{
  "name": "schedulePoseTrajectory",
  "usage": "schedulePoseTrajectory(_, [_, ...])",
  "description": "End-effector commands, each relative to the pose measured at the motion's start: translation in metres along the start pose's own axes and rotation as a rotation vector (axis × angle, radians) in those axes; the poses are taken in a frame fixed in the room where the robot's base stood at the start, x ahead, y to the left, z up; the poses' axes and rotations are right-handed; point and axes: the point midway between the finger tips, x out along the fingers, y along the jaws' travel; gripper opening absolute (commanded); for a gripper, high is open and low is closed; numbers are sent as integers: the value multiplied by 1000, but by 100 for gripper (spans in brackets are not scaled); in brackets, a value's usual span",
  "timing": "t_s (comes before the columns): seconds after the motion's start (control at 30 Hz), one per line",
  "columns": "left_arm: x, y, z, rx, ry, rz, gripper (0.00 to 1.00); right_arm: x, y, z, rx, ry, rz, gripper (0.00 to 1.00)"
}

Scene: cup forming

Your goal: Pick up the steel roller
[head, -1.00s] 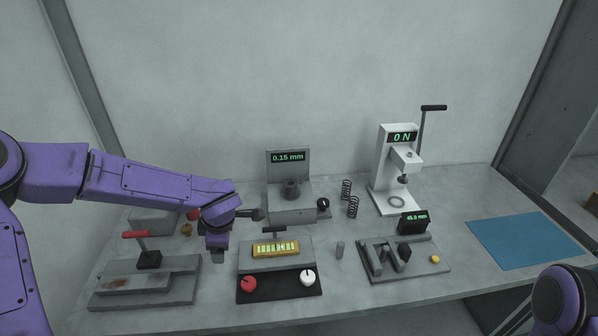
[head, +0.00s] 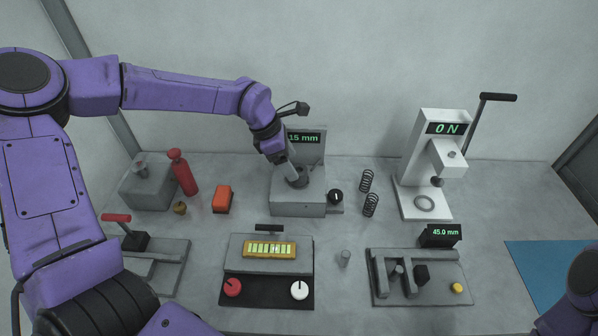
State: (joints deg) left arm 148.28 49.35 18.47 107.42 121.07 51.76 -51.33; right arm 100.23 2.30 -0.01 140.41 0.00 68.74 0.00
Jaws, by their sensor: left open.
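A small grey metal cylinder (head: 344,258) stands upright on the bench, right of the yellow level; it looks like the steel roller, though I cannot be sure. My left gripper (head: 292,172) is open and points down over the grey device with the 0.15 mm type display (head: 304,139). Its fingers are close to the dark round socket (head: 298,180) on that device; I cannot tell whether they touch or surround anything. The left gripper is well behind the small cylinder. My right gripper is out of view; only part of the right arm shows at the lower right.
A yellow level (head: 270,249) sits on a grey block behind a black panel with red and white knobs. Two springs (head: 367,181) stand right of the device. A lever press (head: 426,170) and a 45.0 mm gauge fixture (head: 420,290) are on the right. A red bottle (head: 183,172) stands left.

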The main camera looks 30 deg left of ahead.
Motion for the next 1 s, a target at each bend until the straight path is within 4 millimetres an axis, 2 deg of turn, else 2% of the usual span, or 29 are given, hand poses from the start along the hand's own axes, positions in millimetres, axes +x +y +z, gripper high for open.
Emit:
schedulePoseTrajectory(0.1, [20, 0, 6, 3, 9, -3, 74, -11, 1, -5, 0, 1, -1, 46])
schedulePoseTrajectory(0.23, [41, 1, 6, 1, 5, -2, 74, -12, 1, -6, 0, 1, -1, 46])
schedulePoseTrajectory(0.5, [47, 1, 7, 2, 1, 0, 74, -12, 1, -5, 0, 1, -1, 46])
schedulePoseTrajectory(0.67, [47, 1, 7, 2, 1, 0, 22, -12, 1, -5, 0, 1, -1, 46])
schedulePoseTrajectory(0.7, [47, 1, 7, 2, 1, 0, 16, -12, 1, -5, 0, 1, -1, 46])
schedulePoseTrajectory(0.73, [47, 1, 7, 2, 1, 0, 16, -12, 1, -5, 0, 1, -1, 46])
schedulePoseTrajectory(0.77, [47, 1, 7, 2, 1, 0, 11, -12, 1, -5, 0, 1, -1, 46])
schedulePoseTrajectory(1.0, [42, 2, 10, 3, -2, 2, 10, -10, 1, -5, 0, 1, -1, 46])
